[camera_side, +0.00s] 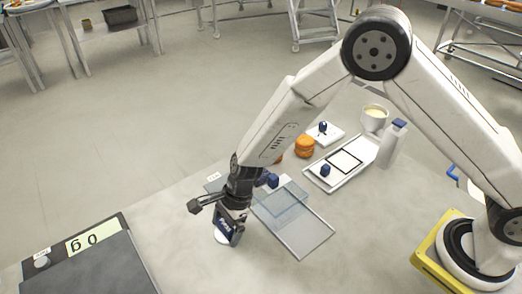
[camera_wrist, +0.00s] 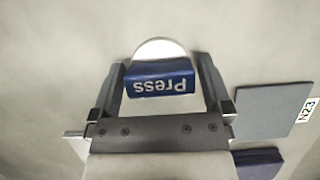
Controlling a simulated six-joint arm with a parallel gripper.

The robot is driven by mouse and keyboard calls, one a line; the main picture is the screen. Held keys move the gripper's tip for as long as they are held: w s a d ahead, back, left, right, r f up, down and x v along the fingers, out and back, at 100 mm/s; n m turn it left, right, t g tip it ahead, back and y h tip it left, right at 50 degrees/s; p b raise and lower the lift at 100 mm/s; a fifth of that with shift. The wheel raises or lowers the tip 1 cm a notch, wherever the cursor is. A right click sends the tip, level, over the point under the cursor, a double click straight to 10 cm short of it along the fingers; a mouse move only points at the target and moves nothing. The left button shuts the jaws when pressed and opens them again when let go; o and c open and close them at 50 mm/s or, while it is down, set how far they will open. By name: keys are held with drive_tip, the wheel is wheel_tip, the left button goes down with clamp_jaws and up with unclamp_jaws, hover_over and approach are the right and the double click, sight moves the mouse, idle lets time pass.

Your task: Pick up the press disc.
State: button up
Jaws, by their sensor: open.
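The press disc is a pale round base with a blue block handle marked "Press" (camera_wrist: 160,78), standing on the worktop in the wrist view. It also shows in the side view as a white disc edge (camera_side: 221,238) under the dark blue block. My gripper (camera_wrist: 160,62) is open, with one finger on each side of the blue handle. The handle sits between the fingers, with a narrow gap visible at the right finger; contact at the left is hard to tell. In the side view my gripper (camera_side: 230,214) is low over the disc and hides part of it.
A clear tray (camera_side: 300,232) lies just right of the disc. A grey plate labelled N23 (camera_wrist: 272,110) is close by. A scale (camera_side: 90,262) stands at left. Behind are orange rounds (camera_side: 305,146), a white tray (camera_side: 330,180), a bottle (camera_side: 392,147) and a cup (camera_side: 374,118).

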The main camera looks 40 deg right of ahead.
drive_tip(key=shift+c, duration=0.2)
drive_tip(key=c, duration=1.2)
drive_tip(key=shift+o, duration=0.2)
drive_tip(key=shift+r, duration=0.1)
drive_tip(key=shift+r, duration=0.15)
drive_tip(key=shift+r, duration=0.85)
drive_tip(key=s+d+r, duration=0.6)
drive_tip(key=s+r, duration=0.5)
drive_tip(key=s, duration=0.1)
drive_tip(key=shift+s+d, duration=0.2)
